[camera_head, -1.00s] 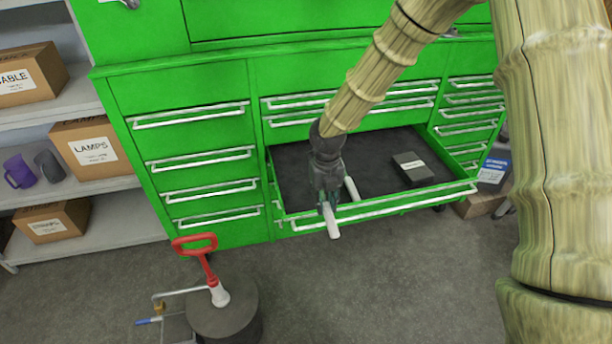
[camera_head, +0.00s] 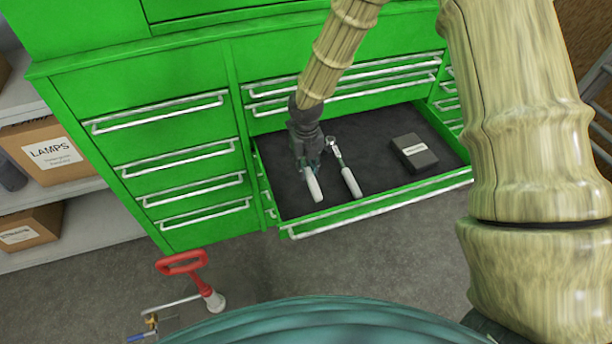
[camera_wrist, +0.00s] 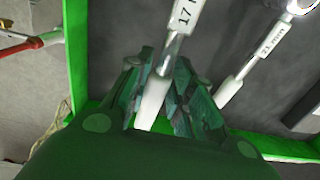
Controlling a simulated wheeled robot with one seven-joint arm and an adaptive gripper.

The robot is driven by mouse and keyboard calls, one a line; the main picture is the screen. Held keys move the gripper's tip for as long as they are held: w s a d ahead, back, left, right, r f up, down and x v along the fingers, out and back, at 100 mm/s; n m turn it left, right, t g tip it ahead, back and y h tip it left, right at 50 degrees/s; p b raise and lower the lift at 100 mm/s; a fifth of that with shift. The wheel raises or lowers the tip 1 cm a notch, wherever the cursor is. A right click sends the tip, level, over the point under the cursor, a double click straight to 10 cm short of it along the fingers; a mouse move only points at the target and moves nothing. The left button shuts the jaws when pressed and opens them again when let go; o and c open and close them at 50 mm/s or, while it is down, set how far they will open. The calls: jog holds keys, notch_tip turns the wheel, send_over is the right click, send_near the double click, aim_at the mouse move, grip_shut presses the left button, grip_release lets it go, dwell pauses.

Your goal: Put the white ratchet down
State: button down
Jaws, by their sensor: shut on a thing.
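The held white ratchet (camera_head: 313,185) has a white handle. My gripper (camera_head: 304,155) is shut on it, at the left part of the open drawer (camera_head: 380,208). In the wrist view its white handle (camera_wrist: 152,103) shows between the fingers (camera_wrist: 160,72), with a metal shaft and a white tag reading "17" beyond. Whether it touches the drawer floor I cannot tell. A second ratchet with a white handle (camera_head: 351,182) and metal head lies in the drawer just to the right, apart from the held one. It also shows with its tag in the wrist view (camera_wrist: 230,90).
A black box (camera_head: 414,152) with a white label lies at the drawer's right. The dark drawer floor is bare between box and second ratchet. Green cabinet drawers (camera_head: 175,160) stand left. A red-handled tool (camera_head: 205,290) stands in front, and boxes (camera_head: 45,150) fill shelves at far left.

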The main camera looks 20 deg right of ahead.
aim_at(306, 168)
jog(key=shift+w+f, duration=0.25)
jog(key=shift+f, duration=0.5)
jog(key=shift+s+f, duration=0.25)
jog(key=shift+f, duration=0.1)
jog(key=shift+f+p, duration=0.3)
jog(key=shift+f, duration=1.2)
jog(key=shift+f, duration=0.1)
jog(key=c, duration=1.3)
grip_release()
jog(key=shift+o, duration=0.2)
notch_tip(306, 168, up, 12)
jog(key=shift+a+r+b, duration=0.1)
jog(key=shift+b, duration=0.65)
